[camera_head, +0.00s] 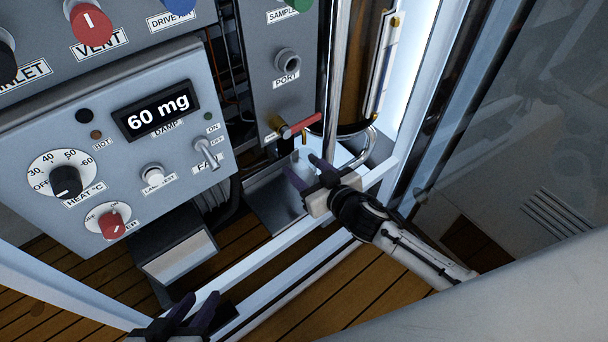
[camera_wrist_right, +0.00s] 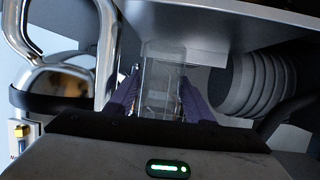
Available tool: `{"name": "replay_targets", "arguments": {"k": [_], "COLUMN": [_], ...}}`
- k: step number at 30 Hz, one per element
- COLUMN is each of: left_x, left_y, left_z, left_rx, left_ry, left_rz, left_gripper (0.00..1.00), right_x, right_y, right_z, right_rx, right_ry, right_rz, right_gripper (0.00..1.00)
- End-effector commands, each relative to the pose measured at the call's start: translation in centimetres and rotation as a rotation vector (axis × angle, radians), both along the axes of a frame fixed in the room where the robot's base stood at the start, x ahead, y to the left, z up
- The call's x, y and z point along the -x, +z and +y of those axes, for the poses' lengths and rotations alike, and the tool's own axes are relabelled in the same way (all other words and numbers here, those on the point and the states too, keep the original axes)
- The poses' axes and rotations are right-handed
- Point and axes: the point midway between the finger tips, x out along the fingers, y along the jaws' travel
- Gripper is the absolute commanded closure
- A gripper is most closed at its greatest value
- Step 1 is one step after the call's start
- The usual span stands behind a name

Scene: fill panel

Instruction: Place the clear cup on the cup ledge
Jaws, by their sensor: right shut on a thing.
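My right gripper (camera_head: 308,172) is shut on the clear cup, close below the red-handled valve. In the right wrist view the clear cup (camera_wrist_right: 162,82) stands between the two purple fingers of my right gripper (camera_wrist_right: 160,98). In the head view the cup is hard to make out against the bright metal behind it. A grey metal tray-like ledge (camera_head: 262,202) lies under the port panel, just left of the right gripper. I cannot tell whether the cup touches it. My left gripper (camera_head: 193,308) is open and empty at the bottom of the head view, its fingers apart.
The red-handled valve (camera_head: 292,127) sits above the right gripper. A pale frame rail (camera_head: 275,247) runs in front. The control panel (camera_head: 130,190) with knobs is at the left.

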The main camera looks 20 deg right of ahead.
Motion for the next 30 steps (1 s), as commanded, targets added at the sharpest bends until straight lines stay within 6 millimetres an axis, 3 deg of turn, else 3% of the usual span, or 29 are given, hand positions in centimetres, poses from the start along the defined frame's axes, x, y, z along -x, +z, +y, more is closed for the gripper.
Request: {"name": "replay_targets", "arguments": {"k": [1,3,15,16,19,30], "left_x": [-0.28,-0.26,-0.15,-0.16,-0.16,-0.36], "left_y": [-0.74,-1.01,-1.23,-1.15,-1.11,-0.65], "left_z": [-0.26,-0.53,-0.72,-0.73,-0.72,-0.65], "left_rx": [0.0,-0.001,-0.003,-0.004,-0.003,-0.002], "left_ry": [-0.011,-0.025,-0.033,-0.034,-0.034,-0.029], "left_rz": [0.006,0.022,0.037,0.039,0.039,0.029], "left_gripper": [0.69,0.69,0.69,0.69,0.69,0.69], "right_x": [0.03,0.03,0.07,0.08,0.08,0.34], "right_y": [-1.32,-1.93,-2.28,-2.22,-2.17,-1.77], "right_z": [0.04,0.03,0.05,0.04,0.04,-0.03], "right_rx": [0.0,-0.001,-0.001,-0.001,0.0,-0.001], "right_ry": [0.001,0.001,0.001,0.001,0.001,0.001], "right_rz": [0.0,0.0,0.0,0.0,0.0,0.001], "right_gripper": [0.74,0.74,0.74,0.48,0.32,0.32]}}
